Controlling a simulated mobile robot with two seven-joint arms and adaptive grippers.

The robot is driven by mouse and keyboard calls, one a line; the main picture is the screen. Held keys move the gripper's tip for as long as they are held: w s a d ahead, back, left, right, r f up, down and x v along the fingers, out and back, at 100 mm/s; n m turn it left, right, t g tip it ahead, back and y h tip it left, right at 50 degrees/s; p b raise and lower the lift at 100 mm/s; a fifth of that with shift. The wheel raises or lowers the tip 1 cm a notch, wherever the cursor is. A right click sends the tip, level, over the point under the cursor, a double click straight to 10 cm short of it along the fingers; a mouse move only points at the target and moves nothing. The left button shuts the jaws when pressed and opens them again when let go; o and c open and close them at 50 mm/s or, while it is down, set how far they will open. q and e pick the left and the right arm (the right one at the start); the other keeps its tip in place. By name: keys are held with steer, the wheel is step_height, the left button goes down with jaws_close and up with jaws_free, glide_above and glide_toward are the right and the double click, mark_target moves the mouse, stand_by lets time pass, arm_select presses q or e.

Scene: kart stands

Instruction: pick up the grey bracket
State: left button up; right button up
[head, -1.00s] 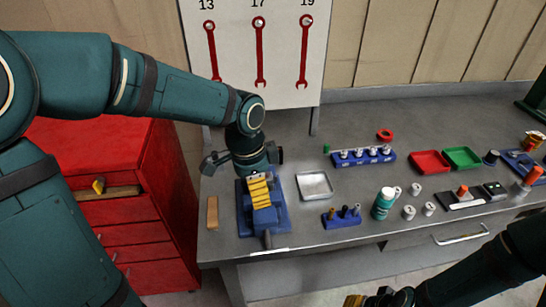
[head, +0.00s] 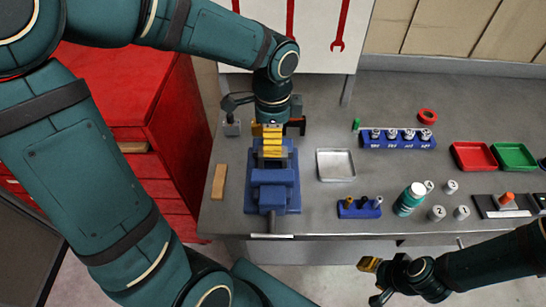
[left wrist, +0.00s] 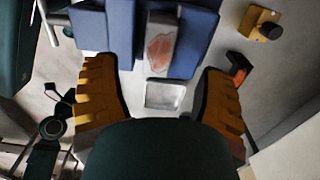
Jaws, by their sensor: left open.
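My left gripper (head: 272,140) is open, pointing down over the back part of the blue vise (head: 273,178). In the left wrist view its two orange fingers (left wrist: 162,98) stand apart. A small light-grey square piece (left wrist: 163,95), which looks like the grey bracket, shows between them, close to the blue vise jaws (left wrist: 198,35). I cannot tell whether the fingers touch it. In the head view the bracket is hidden behind the gripper and vise. My right gripper (head: 374,280) is low at the bottom, in front of the bench; its opening is unclear.
A silver tray (head: 335,178) lies right of the vise, a wooden block (head: 219,182) left of it. A blue socket rack (head: 397,139), a green-white bottle (head: 410,199), and red (head: 473,164) and green (head: 513,156) trays stand further right. The red cabinet (head: 170,130) is left.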

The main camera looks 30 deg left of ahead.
arm_select(q)
steer(key=shift+s+f, duration=0.1)
steer(key=shift+f, duration=0.55)
step_height(320, 180, down, 4)
steer(key=shift+f+b, duration=0.1)
steer(key=shift+b, duration=0.75)
jaws_close()
